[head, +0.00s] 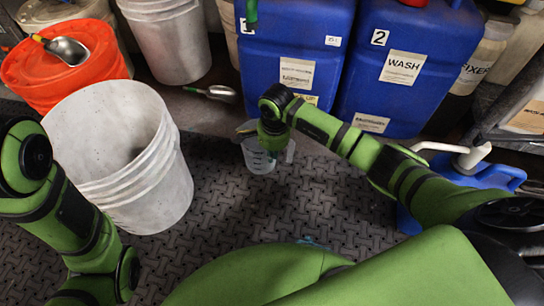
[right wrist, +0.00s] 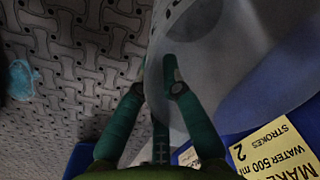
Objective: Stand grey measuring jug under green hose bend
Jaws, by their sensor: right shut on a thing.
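The grey measuring jug (head: 259,160) is translucent and looks upright, in front of the blue container marked 1. My right gripper (head: 271,139) is shut on it at its upper part. In the right wrist view the jug wall (right wrist: 205,45) lies between the fingers of this gripper (right wrist: 158,75). I cannot tell whether the jug's base touches the floor. A short green piece (head: 251,11), perhaps the hose, hangs at the top edge of the head view, behind and above the jug; its bend is not clearly seen. My left gripper is out of view.
Blue containers marked 1 (head: 262,62) and 2 (head: 425,40) stand at the back. A white bucket (head: 160,190) is left of the jug, an orange lid with a scoop (head: 68,50) beyond it.

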